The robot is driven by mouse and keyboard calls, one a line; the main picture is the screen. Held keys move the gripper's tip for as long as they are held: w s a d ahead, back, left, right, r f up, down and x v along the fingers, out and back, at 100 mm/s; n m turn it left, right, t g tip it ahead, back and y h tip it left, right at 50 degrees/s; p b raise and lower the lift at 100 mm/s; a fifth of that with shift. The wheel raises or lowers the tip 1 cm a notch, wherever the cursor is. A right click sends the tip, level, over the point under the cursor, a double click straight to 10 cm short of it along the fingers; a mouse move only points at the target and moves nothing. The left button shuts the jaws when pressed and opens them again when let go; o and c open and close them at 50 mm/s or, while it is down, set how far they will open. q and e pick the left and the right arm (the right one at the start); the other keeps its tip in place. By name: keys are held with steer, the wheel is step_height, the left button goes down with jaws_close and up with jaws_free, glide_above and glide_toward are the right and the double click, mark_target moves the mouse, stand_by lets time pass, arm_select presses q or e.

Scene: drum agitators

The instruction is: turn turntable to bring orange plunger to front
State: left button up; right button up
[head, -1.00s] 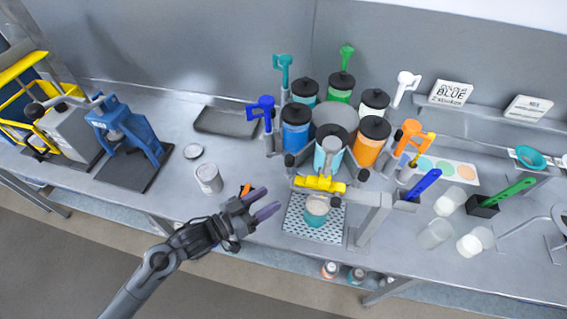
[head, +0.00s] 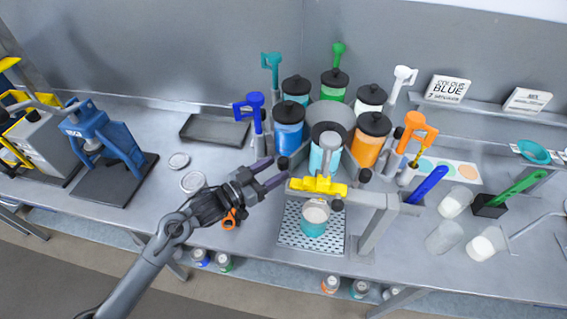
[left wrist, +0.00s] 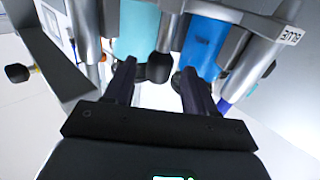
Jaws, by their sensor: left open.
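The turntable carries a ring of paint canisters with coloured plunger handles around a grey hub (head: 332,117). The orange plunger (head: 415,128) stands at the ring's right side, beside the orange canister (head: 367,150). The light-cyan canister (head: 325,158) is at the front, behind a yellow handle (head: 318,187). The blue canister (head: 288,135) is front left, with a blue plunger (head: 254,106). My left gripper (head: 280,172) is open at the turntable's front left, close to a black knob (head: 283,162). In the left wrist view a black knob (left wrist: 159,67) shows between the fingertips; contact is unclear. My right gripper is out of view.
A jar (head: 313,225) sits on the perforated tray (head: 295,238) at the front. A metal post (head: 377,225) stands right of it. An orange-handled tool (head: 229,219) and a can (head: 192,182) are near my left wrist. Clear cups (head: 443,237) stand right.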

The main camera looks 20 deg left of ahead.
mark_target(279, 167)
arm_select(q)
steer(key=shift+x, duration=1.9)
jaws_close()
